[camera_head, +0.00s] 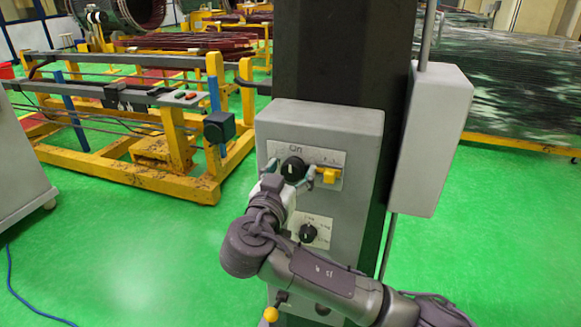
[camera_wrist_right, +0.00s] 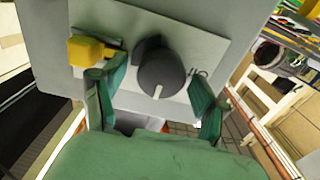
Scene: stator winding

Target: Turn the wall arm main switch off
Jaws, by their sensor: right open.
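The main switch is a black round knob (camera_head: 292,169) on a white plate at the top of the grey control box (camera_head: 330,120). An "On" label is above it, and its white mark stands roughly upright in the head view. In the right wrist view the knob (camera_wrist_right: 160,72) shows large, its white mark toward the palm. My right gripper (camera_head: 291,174) is open, with one green fingertip on each side of the knob; its fingers (camera_wrist_right: 149,86) seem apart from it. Whether they touch it is unclear. My left gripper is not in view.
A yellow switch (camera_head: 328,176) sits just right of the knob, close to one fingertip. A second black knob (camera_head: 308,233) and a yellow-tipped lever (camera_head: 271,314) are lower on the box. A dark column and a grey side box (camera_head: 430,140) stand behind.

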